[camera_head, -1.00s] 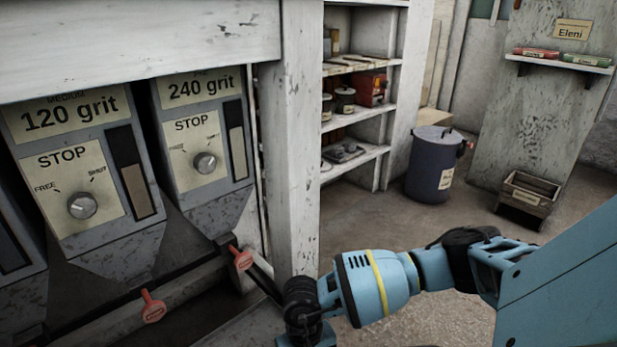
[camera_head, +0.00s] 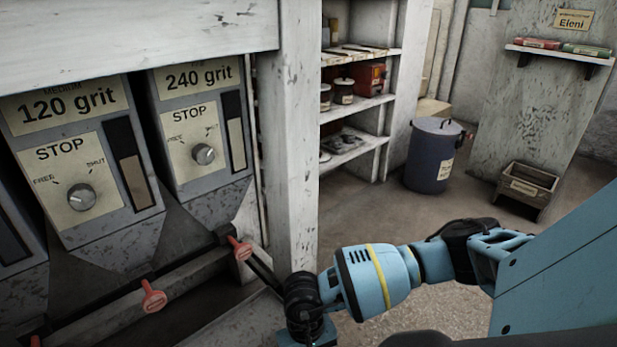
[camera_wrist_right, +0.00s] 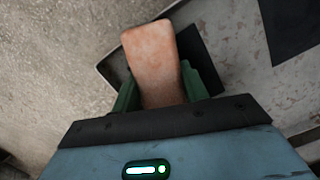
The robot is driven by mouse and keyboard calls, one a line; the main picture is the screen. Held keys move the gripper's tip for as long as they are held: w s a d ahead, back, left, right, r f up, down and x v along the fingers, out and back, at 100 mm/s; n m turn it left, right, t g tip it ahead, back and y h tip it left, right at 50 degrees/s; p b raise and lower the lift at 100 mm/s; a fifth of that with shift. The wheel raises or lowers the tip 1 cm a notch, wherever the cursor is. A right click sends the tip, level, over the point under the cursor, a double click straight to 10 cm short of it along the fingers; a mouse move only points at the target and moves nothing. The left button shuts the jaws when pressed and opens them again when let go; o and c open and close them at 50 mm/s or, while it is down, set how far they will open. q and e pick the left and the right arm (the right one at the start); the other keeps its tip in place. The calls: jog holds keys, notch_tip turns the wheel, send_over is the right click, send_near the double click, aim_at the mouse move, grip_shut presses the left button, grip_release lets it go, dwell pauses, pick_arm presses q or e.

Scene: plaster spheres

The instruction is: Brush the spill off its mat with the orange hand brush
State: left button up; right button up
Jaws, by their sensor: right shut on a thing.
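My right gripper (camera_wrist_right: 163,88) shows in the right wrist view, with green fingers on both sides of a pale orange, smooth, blunt-ended thing. This looks like the orange hand brush (camera_wrist_right: 155,55), and the fingers are shut on it. Its bristles cannot be made out. A dark flat patch (camera_wrist_right: 198,62) with a thin edge lies behind the brush and is partly covered by it; I cannot tell if it is the mat. No spill can be made out. In the head view my right arm reaches in from the right, its gripper below the frame. My left gripper is not in view.
A second dark patch (camera_wrist_right: 290,25) lies at the upper right of the wrist view. A blue-grey bin (camera_head: 432,155) and a small crate (camera_head: 525,190) stand on the floor.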

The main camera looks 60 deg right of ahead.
jog(key=shift+s+a+f, duration=0.1)
jog(key=shift+s+a, duration=0.2)
jog(key=shift+s, duration=0.2)
jog(key=shift+s+a+f, duration=0.1)
jog(key=shift+s+a, duration=0.15)
jog(key=shift+s, duration=0.2)
jog(key=shift+w+d+b, duration=0.4)
jog(key=shift+w+d, duration=0.1)
jog(key=shift+w, duration=0.15)
jog(key=shift+w+d+r, duration=0.15)
jog(key=shift+w+d, duration=0.15)
jog(key=shift+w, duration=0.2)
jog(key=shift+w+d+b, duration=0.35)
jog(key=shift+w+b, duration=0.2)
jog(key=shift+w+d+b, duration=0.3)
jog(key=shift+w+b, duration=0.2)
jog(key=shift+b, duration=0.05)
jog(key=shift+s, duration=0.15)
